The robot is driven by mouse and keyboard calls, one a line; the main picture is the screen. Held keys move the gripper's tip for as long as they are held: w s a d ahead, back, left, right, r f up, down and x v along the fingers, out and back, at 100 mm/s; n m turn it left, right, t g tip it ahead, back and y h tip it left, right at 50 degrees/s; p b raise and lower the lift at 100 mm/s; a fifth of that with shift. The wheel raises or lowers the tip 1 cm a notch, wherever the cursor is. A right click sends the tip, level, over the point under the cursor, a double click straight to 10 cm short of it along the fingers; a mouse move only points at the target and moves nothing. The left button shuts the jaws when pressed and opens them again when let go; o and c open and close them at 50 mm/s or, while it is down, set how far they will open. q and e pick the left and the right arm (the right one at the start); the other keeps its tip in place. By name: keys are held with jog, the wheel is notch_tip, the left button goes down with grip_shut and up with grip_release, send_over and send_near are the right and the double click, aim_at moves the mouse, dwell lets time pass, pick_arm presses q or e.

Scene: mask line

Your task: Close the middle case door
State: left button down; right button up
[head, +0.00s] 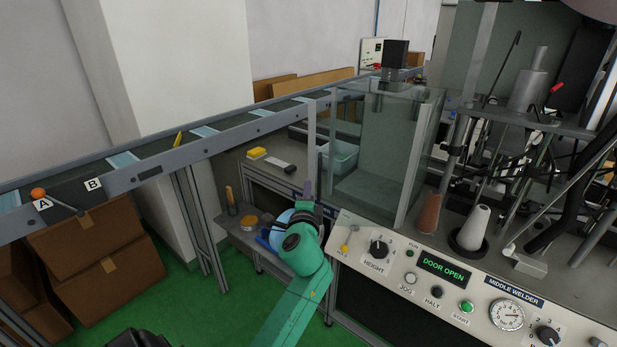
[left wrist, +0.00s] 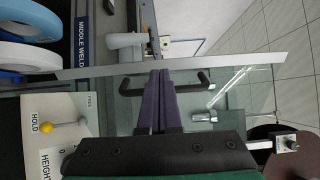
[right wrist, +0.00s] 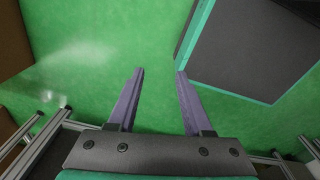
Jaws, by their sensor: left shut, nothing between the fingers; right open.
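The glass case (head: 378,150) stands behind the control panel in the head view, and the panel's display (head: 443,267) reads DOOR OPEN. A narrow upright grey edge (head: 311,140) shows at the case's left; I cannot tell whether it is the door's edge. My left gripper (head: 307,190) is at this left side, partly hidden by its own wrist. In the left wrist view its purple fingers (left wrist: 160,72) are shut and empty, by a black bar handle (left wrist: 130,89) at a long metal strip (left wrist: 230,64). Contact is unclear. My right gripper (right wrist: 160,72) is open and empty over green floor.
A conveyor (head: 150,160) runs along the left and back. Cardboard boxes (head: 90,240) stand under it. The control panel (head: 430,285) has knobs and a yellow HOLD lever (head: 346,246) near my left arm. Machinery with cables (head: 540,150) fills the right.

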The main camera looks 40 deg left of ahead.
aim_at(310, 174)
pick_arm(q)
jog(key=x, duration=0.3)
jog(key=shift+w+a+r+p, duration=0.15)
jog(key=shift+w+r+p, duration=0.15)
jog(key=shift+w, duration=0.1)
jog(key=shift+w+a+f, duration=0.2)
jog(key=shift+w+a, duration=0.05)
